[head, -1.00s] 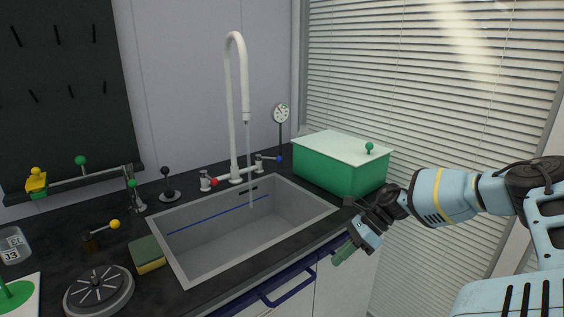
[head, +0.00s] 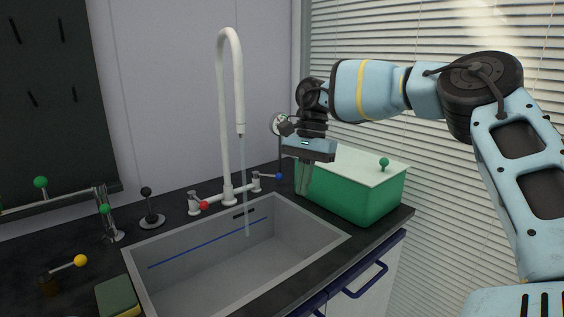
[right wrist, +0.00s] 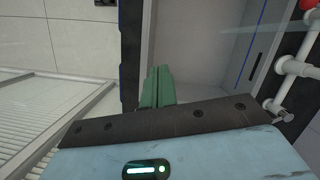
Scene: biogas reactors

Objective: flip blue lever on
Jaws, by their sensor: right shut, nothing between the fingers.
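The blue lever (head: 268,176) is a short metal arm with a blue ball at its end. It sticks out to the right from the valve on the right side of the white faucet base. My right gripper (head: 303,192) points down just to the right of the blue ball, in front of the green box. Its green fingers (right wrist: 157,87) are together and empty. In the head view a small gap shows between the fingers and the ball. In the right wrist view the valve (right wrist: 278,110) shows at the right edge; the blue ball is hidden there. My left gripper is out of view.
A red-balled lever (head: 204,206) is on the faucet's left valve. The tall white spout (head: 222,110) runs water into the grey sink (head: 215,265). A green box (head: 365,203) with a pale lid stands right of the sink. A gauge (head: 277,124) is partly behind my gripper.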

